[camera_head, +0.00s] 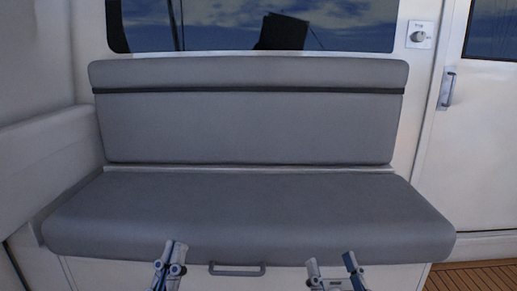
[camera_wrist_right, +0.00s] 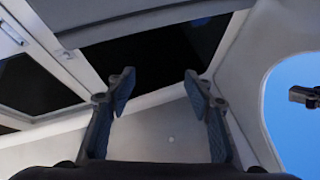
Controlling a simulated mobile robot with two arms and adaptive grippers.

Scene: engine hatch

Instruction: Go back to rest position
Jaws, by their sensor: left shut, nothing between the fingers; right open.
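My left gripper (camera_head: 176,250) shows at the bottom of the head view, left of centre, in front of the bench seat. Its fingers are close together and hold nothing. My right gripper (camera_head: 331,262) is at the bottom, right of centre, with its fingers spread apart. In the right wrist view the right gripper (camera_wrist_right: 158,86) is also open, with nothing between its fingers. Both grippers appear in front of the seat's front edge, and I cannot tell how far from it they are.
The grey bench seat (camera_head: 240,212) with its backrest (camera_head: 250,128) fills the middle. A handle (camera_head: 237,269) sits on the white front below the seat, between my grippers. A white door (camera_head: 482,150) with a handle (camera_head: 447,89) is at the right, above a wooden floor (camera_head: 480,278).

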